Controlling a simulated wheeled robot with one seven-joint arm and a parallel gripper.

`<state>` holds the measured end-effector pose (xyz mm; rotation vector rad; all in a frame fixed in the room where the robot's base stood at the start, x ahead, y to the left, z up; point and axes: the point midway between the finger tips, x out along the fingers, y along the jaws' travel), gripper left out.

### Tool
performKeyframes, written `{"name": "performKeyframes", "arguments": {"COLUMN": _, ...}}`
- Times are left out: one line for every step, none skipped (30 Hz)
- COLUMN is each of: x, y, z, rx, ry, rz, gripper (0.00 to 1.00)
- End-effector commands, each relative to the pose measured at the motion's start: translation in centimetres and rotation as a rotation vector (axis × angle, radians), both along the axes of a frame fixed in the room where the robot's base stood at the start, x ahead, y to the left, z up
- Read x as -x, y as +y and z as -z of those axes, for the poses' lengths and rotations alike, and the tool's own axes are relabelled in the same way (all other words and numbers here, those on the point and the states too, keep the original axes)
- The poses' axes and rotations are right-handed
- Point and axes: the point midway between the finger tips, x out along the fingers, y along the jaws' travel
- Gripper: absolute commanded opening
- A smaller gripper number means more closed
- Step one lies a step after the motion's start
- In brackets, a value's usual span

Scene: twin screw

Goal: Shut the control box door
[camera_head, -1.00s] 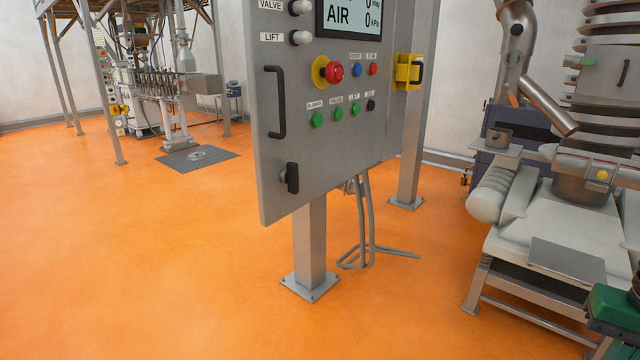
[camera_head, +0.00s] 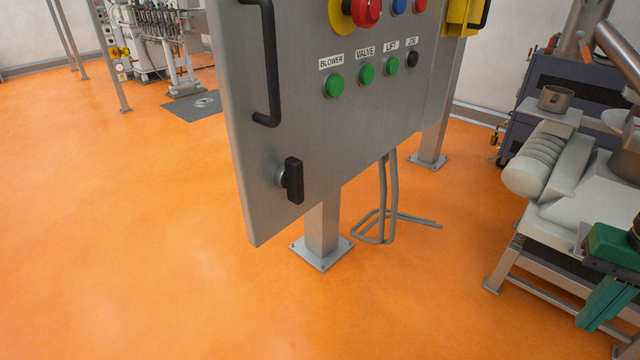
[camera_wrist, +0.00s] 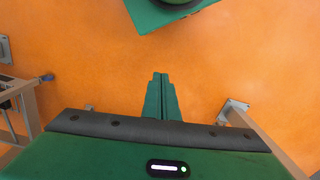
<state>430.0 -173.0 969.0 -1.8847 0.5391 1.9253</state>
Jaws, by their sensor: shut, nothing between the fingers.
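The control box door (camera_head: 320,150) is a grey metal panel filling the upper middle of the head view, its top cut off. It carries a black bar handle (camera_head: 268,70) and a black latch knob (camera_head: 290,181) near its left edge. The box interior does not show, and I cannot tell how far the door stands from the box. My gripper (camera_wrist: 162,76) is green, shut and empty, pointing over the orange floor in the wrist view. Green parts of my arm show at the right edge of the head view, to the right of the door and apart from it.
A grey post (camera_head: 322,232) and grey cables (camera_head: 386,205) stand below the door. A machine on a metal frame (camera_head: 560,275) stands at the right, near my arm. The orange floor (camera_head: 120,240) at left and front is clear.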

Motion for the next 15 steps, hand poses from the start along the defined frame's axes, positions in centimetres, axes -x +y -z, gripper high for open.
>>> {"name": "performKeyframes", "arguments": {"x": 0.0, "y": 0.0, "z": 0.0, "rx": 0.000, "ry": 0.000, "rz": 0.000, "gripper": 0.00}}
{"name": "performKeyframes", "arguments": {"x": 0.0, "y": 0.0, "z": 0.0, "rx": 0.000, "ry": 0.000, "rz": 0.000, "gripper": 0.00}}
{"name": "performKeyframes", "arguments": {"x": 0.0, "y": 0.0, "z": 0.0, "rx": 0.000, "ry": 0.000, "rz": 0.000, "gripper": 0.00}}
{"name": "performKeyframes", "arguments": {"x": 0.0, "y": 0.0, "z": 0.0, "rx": 0.000, "ry": 0.000, "rz": 0.000, "gripper": 0.00}}
{"name": "performKeyframes", "arguments": {"x": -0.1, "y": 0.0, "z": 0.0, "rx": 0.000, "ry": -0.001, "rz": -0.004, "gripper": 0.00}}
{"name": "performKeyframes", "arguments": {"x": 0.8, "y": 0.2, "z": -0.5, "rx": -0.003, "ry": -0.016, "rz": -0.019, "gripper": 0.00}}
{"name": "performKeyframes", "arguments": {"x": 0.7, "y": 0.3, "z": -0.7, "rx": -0.005, "ry": -0.023, "rz": -0.037, "gripper": 0.00}}
{"name": "performKeyframes", "arguments": {"x": 0.3, "y": 0.5, "z": -0.9, "rx": -0.009, "ry": -0.031, "rz": -0.066, "gripper": 0.00}}
{"name": "performKeyframes", "arguments": {"x": -0.5, "y": 1.0, "z": -1.2, "rx": -0.017, "ry": -0.046, "rz": -0.119, "gripper": 0.00}}
{"name": "performKeyframes", "arguments": {"x": -1.2, "y": 1.6, "z": -1.5, "rx": -0.025, "ry": -0.059, "rz": -0.172, "gripper": 0.00}}
{"name": "performKeyframes", "arguments": {"x": -2.1, "y": 2.3, "z": -1.8, "rx": -0.034, "ry": -0.075, "rz": -0.236, "gripper": 0.00}}
{"name": "performKeyframes", "arguments": {"x": -3.4, "y": 3.3, "z": -2.5, "rx": -0.048, "ry": -0.101, "rz": -0.339, "gripper": 0.00}}
{"name": "performKeyframes", "arguments": {"x": -4.5, "y": 4.2, "z": -3.0, "rx": -0.060, "ry": -0.124, "rz": -0.428, "gripper": 0.00}}
{"name": "performKeyframes", "arguments": {"x": -5.6, "y": 5.2, "z": -3.6, "rx": -0.070, "ry": -0.150, "rz": -0.525, "gripper": 0.00}}
{"name": "performKeyframes", "arguments": {"x": -7.0, "y": 6.8, "z": -4.5, "rx": -0.086, "ry": -0.187, "rz": -0.664, "gripper": 0.00}}
